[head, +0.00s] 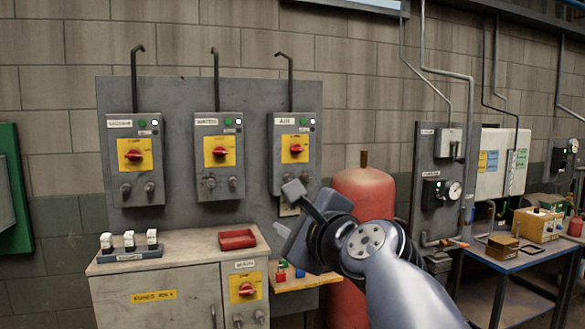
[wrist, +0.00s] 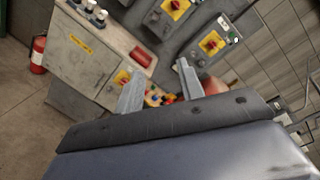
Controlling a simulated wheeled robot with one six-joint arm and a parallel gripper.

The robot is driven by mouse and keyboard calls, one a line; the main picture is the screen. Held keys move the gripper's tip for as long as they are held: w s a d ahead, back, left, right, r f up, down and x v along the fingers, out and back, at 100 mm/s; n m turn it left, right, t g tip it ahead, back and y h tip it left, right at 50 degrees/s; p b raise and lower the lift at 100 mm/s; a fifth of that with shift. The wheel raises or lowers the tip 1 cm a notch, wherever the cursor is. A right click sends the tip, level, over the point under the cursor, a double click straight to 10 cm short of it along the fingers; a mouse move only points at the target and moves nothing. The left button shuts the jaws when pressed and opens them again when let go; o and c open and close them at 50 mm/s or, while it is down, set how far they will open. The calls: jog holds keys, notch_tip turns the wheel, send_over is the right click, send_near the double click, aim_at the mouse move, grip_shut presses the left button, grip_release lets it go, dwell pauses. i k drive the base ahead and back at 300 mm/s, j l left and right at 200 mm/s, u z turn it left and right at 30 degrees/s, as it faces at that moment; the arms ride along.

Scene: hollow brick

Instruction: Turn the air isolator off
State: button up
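The air isolator (head: 296,149) is a red rotary knob on a yellow plate, on the right-hand of three grey boxes. A label above it reads AIR, beside small green and pale indicators (head: 308,121). The knob's exact angle is too small to tell. It also shows in the wrist view (wrist: 211,43), tilted, right of and above the fingers. My gripper (head: 293,190) is in front of the panel, just below the AIR box's lower edge in the head view. In the wrist view its two fingers (wrist: 160,68) stand apart with nothing between them.
Two similar isolators, left (head: 134,155) and middle (head: 219,152), share the panel. A cabinet (head: 190,260) below carries a MAIN isolator (head: 244,288), a red tray (head: 237,239) and fuses (head: 130,241). A small shelf (head: 300,284) and red tank (head: 362,195) stand near my arm.

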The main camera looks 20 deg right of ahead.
aim_at(295, 149)
jog(key=i+l, duration=0.45)
jog(key=i, duration=0.2)
jog(key=i+l, duration=0.45)
jog(key=i, duration=0.2)
jog(key=i+l, duration=0.4)
jog(key=i, duration=0.2)
